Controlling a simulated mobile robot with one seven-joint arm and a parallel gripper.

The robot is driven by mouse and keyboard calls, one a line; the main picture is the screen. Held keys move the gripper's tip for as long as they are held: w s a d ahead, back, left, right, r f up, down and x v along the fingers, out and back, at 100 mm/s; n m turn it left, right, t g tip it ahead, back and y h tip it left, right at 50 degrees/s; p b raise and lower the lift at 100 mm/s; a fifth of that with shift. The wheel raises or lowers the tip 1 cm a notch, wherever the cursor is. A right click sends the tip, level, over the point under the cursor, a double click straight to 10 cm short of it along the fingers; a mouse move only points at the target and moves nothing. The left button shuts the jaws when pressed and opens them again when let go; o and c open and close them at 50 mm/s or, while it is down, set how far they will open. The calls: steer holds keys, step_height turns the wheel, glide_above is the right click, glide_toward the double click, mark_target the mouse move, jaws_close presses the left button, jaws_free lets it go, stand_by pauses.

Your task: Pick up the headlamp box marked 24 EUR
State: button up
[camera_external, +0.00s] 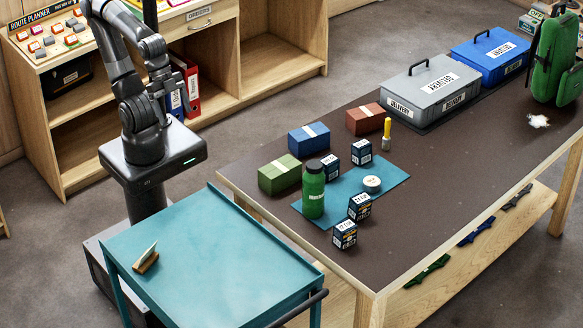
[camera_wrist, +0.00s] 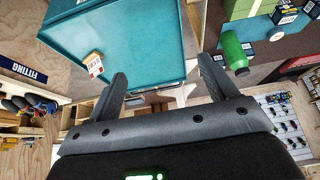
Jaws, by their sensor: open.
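I cannot read for certain which is marked 24 EUR. Small boxes also show at the top right of the wrist view (camera_wrist: 285,16). My gripper (camera_wrist: 162,68) is open and empty, in the air well away from the boxes. In the external view my arm is folded at the left, above my base.
A green bottle (camera_external: 313,190), a round white tin (camera_external: 372,184) and a yellow-handled brush (camera_external: 387,133) stand near the boxes. Green (camera_external: 280,175), blue (camera_external: 308,138) and red (camera_external: 365,119) boxes lie behind. A teal cart (camera_external: 210,255) stands before the table.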

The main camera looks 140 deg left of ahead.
step_height(320, 180, up, 6)
steer(key=w, duration=0.1)
steer(key=w+a+r, duration=0.4)
steer(key=w+r, duration=0.2)
steer(key=w, duration=0.6)
steer(key=m+g, duration=0.1)
glide_above(358, 195)
steer(key=s, duration=0.3)
step_height(358, 195, down, 31)
steer(key=shift+h, duration=0.3)
steer(key=x, duration=0.5)
steer(key=shift+w+a, duration=0.2)
steer(key=shift+a, duration=0.05)
steer(key=x, duration=0.5)
steer(key=shift+w+d, duration=0.15)
steer(key=shift+w, duration=0.1)
steer(key=shift+c, duration=0.6)
steer(key=c, duration=1)
